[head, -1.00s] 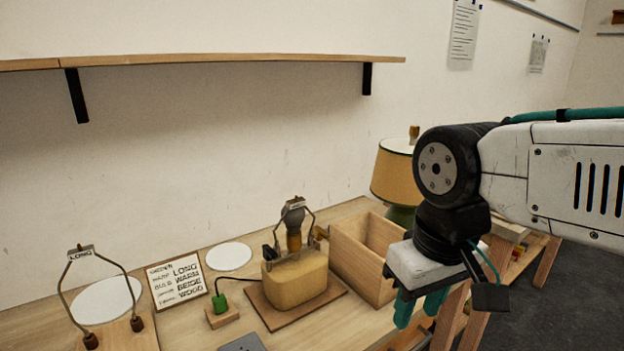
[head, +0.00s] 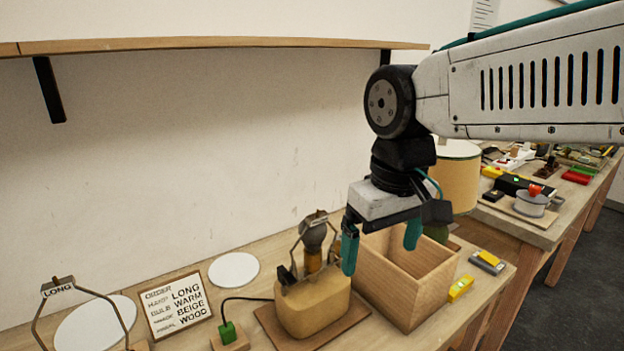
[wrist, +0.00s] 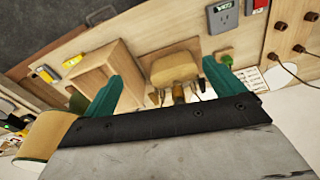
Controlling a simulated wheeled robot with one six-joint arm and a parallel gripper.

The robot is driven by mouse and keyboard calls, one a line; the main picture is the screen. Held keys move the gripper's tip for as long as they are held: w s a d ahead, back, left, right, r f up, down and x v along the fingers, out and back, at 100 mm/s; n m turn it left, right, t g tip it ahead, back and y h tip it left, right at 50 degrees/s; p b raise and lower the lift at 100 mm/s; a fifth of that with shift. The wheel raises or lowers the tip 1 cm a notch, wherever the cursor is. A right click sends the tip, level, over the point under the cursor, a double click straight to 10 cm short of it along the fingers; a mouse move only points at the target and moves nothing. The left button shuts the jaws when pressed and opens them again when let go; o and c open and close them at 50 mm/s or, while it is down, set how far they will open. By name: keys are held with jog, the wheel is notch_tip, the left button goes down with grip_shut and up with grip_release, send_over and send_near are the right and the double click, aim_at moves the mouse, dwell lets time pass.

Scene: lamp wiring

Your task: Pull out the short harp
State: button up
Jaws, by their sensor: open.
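The short harp (head: 298,246) is a grey wire loop with a small tag on top. My gripper (head: 381,256) is open and empty, to the right of the harp and above the near side of a wooden box. Its left finger is close to the harp in the picture but apart from it. In the wrist view the lamp base (wrist: 173,68) shows between the open green fingers; the harp there is mostly hidden behind my gripper.
A wooden box (head: 420,290) stands right of the lamp base. A long harp (head: 58,287), an order card (head: 175,303) and a green plug (head: 228,333) are to the left. A beige lampshade (head: 457,180) stands behind my gripper. A shelf (head: 200,44) runs above.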

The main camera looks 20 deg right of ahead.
notch_tip(320, 180, up, 3)
jog(key=n+g, duration=0.1)
jog(key=n, duration=0.1)
send_over(317, 213)
jog(key=shift+w+d, duration=0.15)
jog(key=shift+w, duration=0.2)
jog(key=shift+f, duration=0.4)
notch_tip(317, 213, down, 7)
jog(key=shift+r, duration=0.1)
jog(key=c, duration=1.4)
jog(key=shift+s+r, duration=0.1)
jog(key=shift+r, duration=0.45)
jog(key=c, duration=0.3)
